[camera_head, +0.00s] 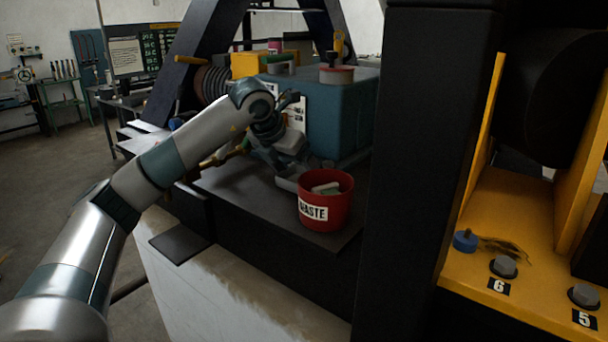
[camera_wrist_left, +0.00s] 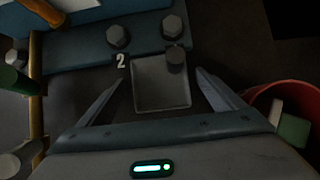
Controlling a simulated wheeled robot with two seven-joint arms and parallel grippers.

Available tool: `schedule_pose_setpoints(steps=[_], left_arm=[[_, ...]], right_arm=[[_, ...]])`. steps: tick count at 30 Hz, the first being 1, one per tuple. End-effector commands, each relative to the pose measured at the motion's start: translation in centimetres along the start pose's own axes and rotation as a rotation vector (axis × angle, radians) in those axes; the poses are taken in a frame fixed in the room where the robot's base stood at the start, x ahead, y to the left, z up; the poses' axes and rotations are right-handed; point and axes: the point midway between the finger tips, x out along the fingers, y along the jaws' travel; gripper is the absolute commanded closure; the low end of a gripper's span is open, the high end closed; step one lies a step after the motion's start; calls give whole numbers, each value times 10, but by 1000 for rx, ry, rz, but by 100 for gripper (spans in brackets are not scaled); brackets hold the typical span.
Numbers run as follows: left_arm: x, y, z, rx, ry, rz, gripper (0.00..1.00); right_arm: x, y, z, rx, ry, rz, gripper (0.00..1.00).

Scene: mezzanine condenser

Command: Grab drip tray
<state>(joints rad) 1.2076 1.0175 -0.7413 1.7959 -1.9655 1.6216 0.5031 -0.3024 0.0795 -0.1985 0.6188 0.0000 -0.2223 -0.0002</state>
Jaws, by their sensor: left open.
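The drip tray is a shallow grey square tray (camera_wrist_left: 160,97) lying flat in the left wrist view, beside the blue housing's bolted foot marked "2". A dark bolt overlaps its far right corner. In the head view a part of the tray (camera_head: 287,183) shows between my left gripper and the red bin. My left gripper (camera_wrist_left: 158,85) is open, with one finger on each side of the tray. The fingers appear apart from the tray, and their height over it is hard to judge. In the head view the arm partly hides the gripper. My right gripper is not in view.
A red waste bin (camera_head: 325,213) holding pale scraps stands close to the tray's right. The blue housing (camera_head: 337,112) rises behind. A dark post (camera_head: 410,171) stands to the right, with a yellow bracket (camera_head: 530,240) beyond. The dark ledge (camera_head: 240,200) has bare room at left.

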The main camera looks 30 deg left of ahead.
Motion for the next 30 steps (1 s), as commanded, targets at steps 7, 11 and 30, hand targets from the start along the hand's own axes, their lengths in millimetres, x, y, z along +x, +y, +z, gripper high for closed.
schedule_pose_setpoints(steps=[7, 11, 30], left_arm=[[1, 0, 0, 0, -1, 0, 12], [1, 0, 0, 0, -1, 0, 12], [-2, 0, 2, 0, -3, -1, 63]], right_arm=[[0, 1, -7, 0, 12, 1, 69], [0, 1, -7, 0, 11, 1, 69], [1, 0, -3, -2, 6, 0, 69]])
